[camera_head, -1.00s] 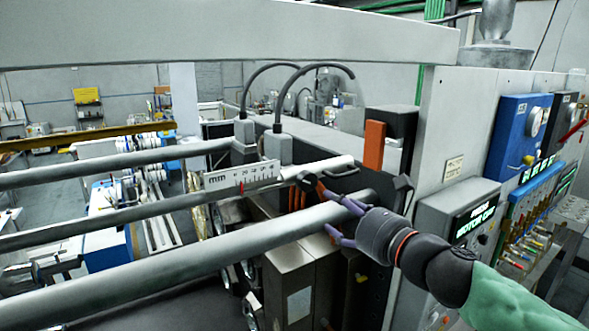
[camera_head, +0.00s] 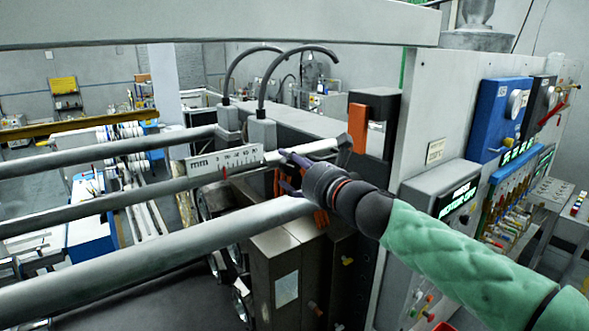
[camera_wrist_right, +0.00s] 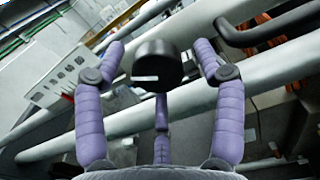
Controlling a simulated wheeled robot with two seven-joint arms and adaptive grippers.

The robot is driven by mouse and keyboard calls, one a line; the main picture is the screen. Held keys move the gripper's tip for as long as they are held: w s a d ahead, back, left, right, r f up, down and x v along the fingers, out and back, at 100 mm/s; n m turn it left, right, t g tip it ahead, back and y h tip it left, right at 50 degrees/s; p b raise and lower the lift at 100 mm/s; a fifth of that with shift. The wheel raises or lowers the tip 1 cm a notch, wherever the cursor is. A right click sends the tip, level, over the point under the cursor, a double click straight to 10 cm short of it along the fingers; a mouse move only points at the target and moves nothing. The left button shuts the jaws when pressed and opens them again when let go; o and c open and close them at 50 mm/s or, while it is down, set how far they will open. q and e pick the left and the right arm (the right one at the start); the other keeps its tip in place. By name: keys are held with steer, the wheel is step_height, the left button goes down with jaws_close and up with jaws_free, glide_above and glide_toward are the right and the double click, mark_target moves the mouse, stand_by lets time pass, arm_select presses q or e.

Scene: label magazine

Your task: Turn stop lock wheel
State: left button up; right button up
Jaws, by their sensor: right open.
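A round black knob with a small white mark, which looks like the stop lock wheel (camera_wrist_right: 158,64), shows in the right wrist view. My right gripper (camera_head: 287,172) is open, with its purple fingers spread around the knob and the knob between the fingertips. A gap shows on both sides, and the third finger is below the knob. I cannot tell whether any finger touches it. In the head view the gripper is at the thin rail beside the scale, and it mostly hides the knob. My left gripper is not in view.
A white millimetre scale (camera_head: 225,160) with a red pointer sits left of the gripper. Thick grey bars (camera_head: 150,245) cross in front and behind. An orange block (camera_head: 358,127) stands at the back right. A control box (camera_head: 440,193) and a blue panel (camera_head: 499,117) are on the right wall.

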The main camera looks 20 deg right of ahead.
steer(key=c, duration=1.1)
steer(key=shift+c, duration=0.2)
steer(key=shift+a+f, duration=0.1)
